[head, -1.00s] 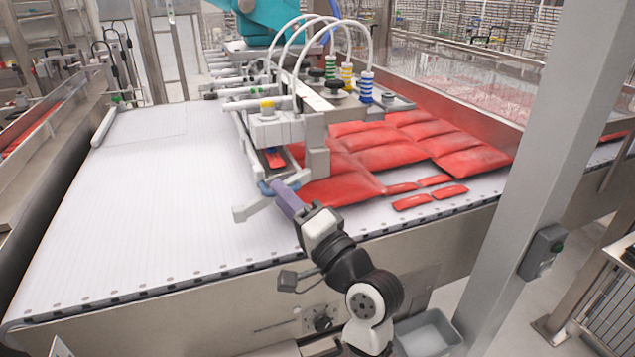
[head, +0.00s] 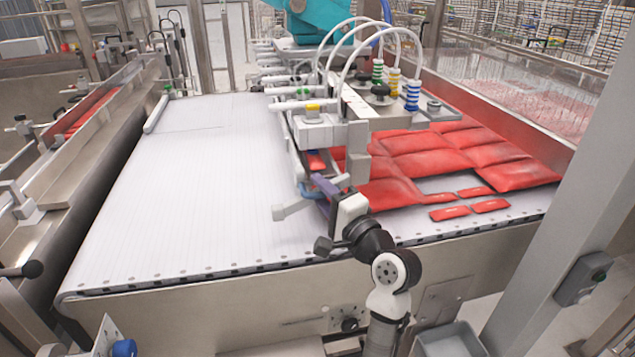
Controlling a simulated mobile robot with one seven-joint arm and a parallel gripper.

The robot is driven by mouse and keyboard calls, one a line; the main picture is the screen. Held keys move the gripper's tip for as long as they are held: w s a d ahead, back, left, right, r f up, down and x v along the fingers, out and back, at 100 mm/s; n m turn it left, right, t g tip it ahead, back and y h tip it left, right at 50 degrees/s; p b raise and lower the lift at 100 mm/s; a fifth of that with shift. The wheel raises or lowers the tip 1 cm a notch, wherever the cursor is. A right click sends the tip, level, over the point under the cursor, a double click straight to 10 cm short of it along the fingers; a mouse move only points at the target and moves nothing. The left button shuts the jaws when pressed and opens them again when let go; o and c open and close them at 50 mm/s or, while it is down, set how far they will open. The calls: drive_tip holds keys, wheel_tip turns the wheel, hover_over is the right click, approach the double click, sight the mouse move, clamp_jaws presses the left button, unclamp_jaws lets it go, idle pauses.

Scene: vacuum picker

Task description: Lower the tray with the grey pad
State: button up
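The vacuum picker's frame (head: 318,132) stands over a white belt, with white hoses and coloured suction bellows on top. My gripper (head: 324,188) is at its near lower corner, beside a blue part and a light grey bar (head: 292,209). A purple piece shows at the gripper's end, mostly behind its white and black body. Whether the fingers are open or shut on something is hidden. I cannot make out a tray with a grey pad for certain. A grey open tray (head: 452,343) is low at the front, right of my arm, partly cut off.
Red packs (head: 440,158) lie on the belt (head: 190,190) right of the picker; its left part is clear. A grey post (head: 560,190) stands at the right with a switch box (head: 583,277). Steel rails and machinery line the left side.

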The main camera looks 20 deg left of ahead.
drive_tip(key=shift+x, duration=0.75)
clamp_jaws()
